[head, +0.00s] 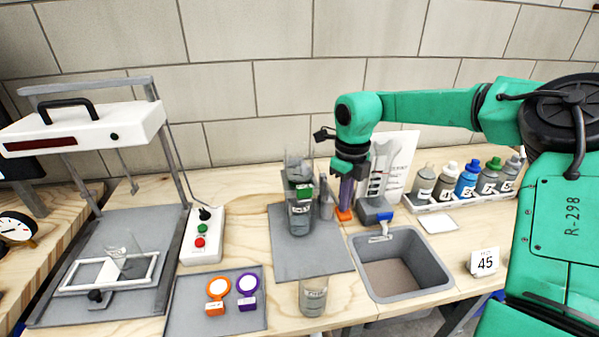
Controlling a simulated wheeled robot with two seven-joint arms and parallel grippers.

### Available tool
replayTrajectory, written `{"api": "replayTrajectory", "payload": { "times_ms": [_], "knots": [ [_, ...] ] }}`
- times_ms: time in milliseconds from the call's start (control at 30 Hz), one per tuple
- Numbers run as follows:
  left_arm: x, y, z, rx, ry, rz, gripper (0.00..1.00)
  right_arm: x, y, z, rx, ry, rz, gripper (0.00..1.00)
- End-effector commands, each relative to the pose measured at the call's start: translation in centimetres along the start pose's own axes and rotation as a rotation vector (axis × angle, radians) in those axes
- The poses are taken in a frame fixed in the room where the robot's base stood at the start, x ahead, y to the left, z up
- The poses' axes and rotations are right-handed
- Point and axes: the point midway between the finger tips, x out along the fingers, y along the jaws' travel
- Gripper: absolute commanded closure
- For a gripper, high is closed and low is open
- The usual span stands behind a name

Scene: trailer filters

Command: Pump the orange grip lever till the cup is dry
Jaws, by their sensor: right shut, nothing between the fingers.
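A clear filter cup with a green band (300,192) stands upright on a grey mat (318,257) in the middle of the bench. I cannot tell whether liquid is in it. A small grey part (326,200) stands just right of it. An orange piece (344,214), which looks like the grip lever, shows low beside the mat's right edge. My right gripper (346,192) points down just above the orange piece, shut and empty; I cannot tell whether they touch. My left gripper is out of view.
A grey sink (447,275) with a blue-handled tap is at right. Several bottles stand in a white tray (440,204) behind it. A clear labelled jar (313,297) stands at the front edge.

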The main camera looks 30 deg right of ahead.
Motion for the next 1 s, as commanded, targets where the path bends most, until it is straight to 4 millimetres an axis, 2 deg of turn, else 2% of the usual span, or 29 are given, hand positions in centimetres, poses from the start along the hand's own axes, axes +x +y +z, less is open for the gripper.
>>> {"api": "replayTrajectory", "payload": {
  "times_ms": [33,467,633,1000],
  "knots": [
    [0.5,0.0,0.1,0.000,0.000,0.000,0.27,0.6,0.0,0.0,0.000,0.000,0.000,1.00],
    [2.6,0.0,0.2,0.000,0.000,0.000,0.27,3.2,-0.1,0.0,0.000,-0.002,-0.001,1.00],
    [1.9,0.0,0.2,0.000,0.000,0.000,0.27,2.4,-0.1,0.1,0.000,-0.003,-0.002,1.00],
    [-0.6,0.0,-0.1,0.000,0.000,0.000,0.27,-1.5,0.0,0.0,0.000,-0.002,-0.001,1.00]
  ]
}}
